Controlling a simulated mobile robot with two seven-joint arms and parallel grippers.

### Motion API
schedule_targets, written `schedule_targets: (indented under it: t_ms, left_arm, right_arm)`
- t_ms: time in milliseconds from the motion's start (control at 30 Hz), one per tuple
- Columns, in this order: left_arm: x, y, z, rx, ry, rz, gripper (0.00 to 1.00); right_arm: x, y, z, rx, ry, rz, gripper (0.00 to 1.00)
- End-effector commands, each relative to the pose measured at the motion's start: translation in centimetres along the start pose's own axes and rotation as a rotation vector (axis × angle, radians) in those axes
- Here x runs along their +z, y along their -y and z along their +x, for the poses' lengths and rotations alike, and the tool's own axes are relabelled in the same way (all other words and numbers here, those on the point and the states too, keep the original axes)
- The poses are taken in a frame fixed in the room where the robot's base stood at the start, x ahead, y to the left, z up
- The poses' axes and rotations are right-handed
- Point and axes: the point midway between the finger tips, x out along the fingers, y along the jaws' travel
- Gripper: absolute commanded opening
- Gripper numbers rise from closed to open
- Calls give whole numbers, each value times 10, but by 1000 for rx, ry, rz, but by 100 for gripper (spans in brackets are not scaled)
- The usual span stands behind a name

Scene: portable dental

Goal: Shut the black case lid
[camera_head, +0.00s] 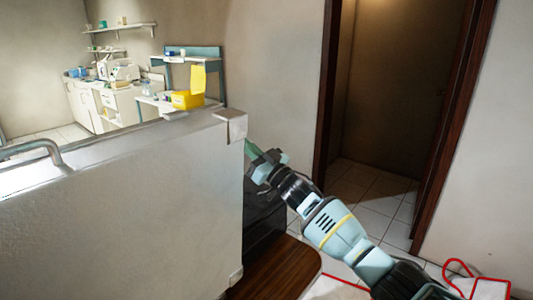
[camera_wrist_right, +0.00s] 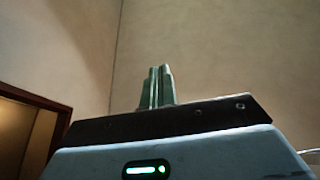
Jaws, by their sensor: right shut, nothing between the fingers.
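A black case (camera_head: 262,220) shows in the head view on a brown wooden surface. Most of it is hidden behind a large grey-white panel (camera_head: 120,215), and I cannot tell its lid or how far the lid is open. My right gripper (camera_head: 252,149) is beside the panel's upper right corner, above the visible part of the case. Its fingertips are partly hidden by the panel's edge. In the right wrist view the fingers (camera_wrist_right: 157,86) are together and empty, with only wall behind them. My left gripper is not in view.
A metal handle (camera_head: 40,150) sits at the panel's left. The wooden surface (camera_head: 275,270) is below the case. Behind are a shelf table with a yellow box (camera_head: 187,99) and a white counter (camera_head: 95,105). A dark-framed doorway (camera_head: 385,110) stands right. A red-outlined thing (camera_head: 490,288) is at lower right.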

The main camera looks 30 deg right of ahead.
Motion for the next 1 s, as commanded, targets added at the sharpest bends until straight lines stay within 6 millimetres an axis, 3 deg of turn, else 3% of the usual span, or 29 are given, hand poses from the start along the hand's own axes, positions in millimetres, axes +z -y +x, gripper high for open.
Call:
schedule_targets:
  t_ms: [400,967,1000]
  left_arm:
    - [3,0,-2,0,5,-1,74]
    - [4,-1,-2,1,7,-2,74]
    - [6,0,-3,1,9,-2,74]
  right_arm:
    - [-22,0,-43,1,-145,0,0]
    - [-24,-1,-48,1,-148,1,0]
    - [-18,2,-51,5,-136,4,0]
